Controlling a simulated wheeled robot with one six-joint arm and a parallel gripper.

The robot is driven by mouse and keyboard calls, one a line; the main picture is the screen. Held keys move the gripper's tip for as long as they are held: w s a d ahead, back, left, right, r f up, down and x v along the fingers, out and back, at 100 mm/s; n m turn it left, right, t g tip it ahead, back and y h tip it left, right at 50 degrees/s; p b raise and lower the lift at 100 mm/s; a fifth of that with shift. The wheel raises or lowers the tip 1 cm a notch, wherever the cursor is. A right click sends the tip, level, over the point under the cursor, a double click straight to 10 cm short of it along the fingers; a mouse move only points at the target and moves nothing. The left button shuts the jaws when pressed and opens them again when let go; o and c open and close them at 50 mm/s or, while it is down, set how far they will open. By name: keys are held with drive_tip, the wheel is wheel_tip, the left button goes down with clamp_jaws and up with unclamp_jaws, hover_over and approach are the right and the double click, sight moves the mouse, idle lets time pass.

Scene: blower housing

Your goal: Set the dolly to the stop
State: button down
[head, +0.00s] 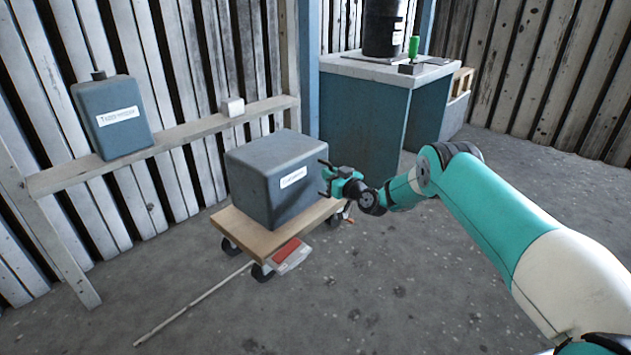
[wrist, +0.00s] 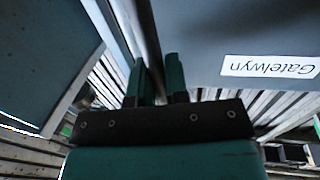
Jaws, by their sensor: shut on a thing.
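The dolly (head: 262,240) is a low wooden platform on dark caster wheels, in the middle of the head view. A large grey box (head: 262,185) with a white label stands on it. My gripper (head: 326,178) is at the box's right-hand edge, above the dolly's right end. In the wrist view my gripper (wrist: 157,62) has its two fingers against the grey box (wrist: 225,35), whose label reads "Gatelwyn". It is shut on the box; the exact part gripped is hard to make out. I cannot tell which item is the stop.
A red and white piece (head: 291,255) lies by the dolly's front corner. A thin pale rod (head: 190,307) lies on the floor at front left. A wall ledge (head: 185,140) holds a grey jug (head: 112,125). A blue-grey bench (head: 360,120) stands behind. Floor at right is clear.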

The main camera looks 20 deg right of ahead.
drive_tip(key=shift+w+d, duration=0.15)
drive_tip(key=shift+d, duration=0.55)
drive_tip(key=c, duration=1.1)
unclamp_jaws()
drive_tip(key=shift+c, duration=0.2)
drive_tip(key=shift+a, duration=0.25)
drive_tip(key=p+v, duration=1.6)
drive_tip(key=v, duration=0.1)
drive_tip(key=shift+p, duration=0.4)
drive_tip(key=shift+d, duration=0.1)
